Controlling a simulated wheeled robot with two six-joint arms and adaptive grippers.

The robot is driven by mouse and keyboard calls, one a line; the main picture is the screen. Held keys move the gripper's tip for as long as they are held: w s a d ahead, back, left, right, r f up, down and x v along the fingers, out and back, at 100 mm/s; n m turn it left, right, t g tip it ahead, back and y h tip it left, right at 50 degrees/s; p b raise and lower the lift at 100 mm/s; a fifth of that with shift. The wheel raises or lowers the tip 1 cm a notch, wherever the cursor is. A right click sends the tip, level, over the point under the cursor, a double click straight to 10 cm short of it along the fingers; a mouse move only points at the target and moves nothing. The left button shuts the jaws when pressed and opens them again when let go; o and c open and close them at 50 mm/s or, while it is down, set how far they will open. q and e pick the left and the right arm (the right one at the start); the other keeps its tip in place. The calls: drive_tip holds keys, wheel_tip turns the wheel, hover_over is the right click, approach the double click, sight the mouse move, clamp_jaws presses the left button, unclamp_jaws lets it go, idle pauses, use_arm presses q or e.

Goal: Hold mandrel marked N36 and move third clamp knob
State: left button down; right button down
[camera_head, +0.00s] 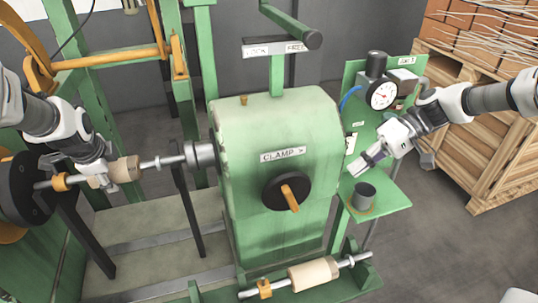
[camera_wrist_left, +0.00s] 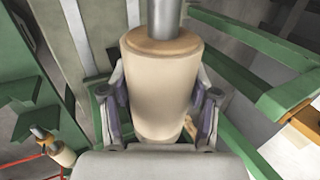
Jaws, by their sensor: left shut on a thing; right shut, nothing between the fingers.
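A pale wooden mandrel (camera_head: 126,168) sits on a horizontal metal shaft between the black disc at left and the green machine. My left gripper (camera_head: 104,178) is shut on this mandrel. The left wrist view shows the mandrel (camera_wrist_left: 165,90) between its two fingers. No N36 marking is readable. A black round knob with an orange handle (camera_head: 288,194) is on the machine front under a "CLAMP" label; no gripper touches it. My right gripper (camera_head: 362,168) is shut and empty, right of the machine above the small green shelf.
A second wooden mandrel (camera_head: 313,273) on a shaft lies in a green rack at the bottom. A grey cup (camera_head: 364,196) stands on the green shelf (camera_head: 392,199) below my right gripper. A dial gauge (camera_head: 382,95) is above it. Wooden crates (camera_head: 510,150) stand at the right.

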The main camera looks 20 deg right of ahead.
use_arm(q)
drive_tip(key=shift+c, duration=2.4)
unclamp_jaws()
drive_tip(key=shift+r, duration=0.1)
drive_tip(key=shift+o, duration=1.4)
drive_tip(key=shift+s, duration=0.15)
drive_tip(key=shift+s+r, duration=0.15)
use_arm(e)
drive_tip(key=shift+s+d+r, duration=0.1)
drive_tip(key=shift+s+r, duration=0.05)
drive_tip(key=shift+s, duration=0.1)
drive_tip(key=shift+w, duration=0.1)
use_arm(q)
drive_tip(key=v, duration=1.2)
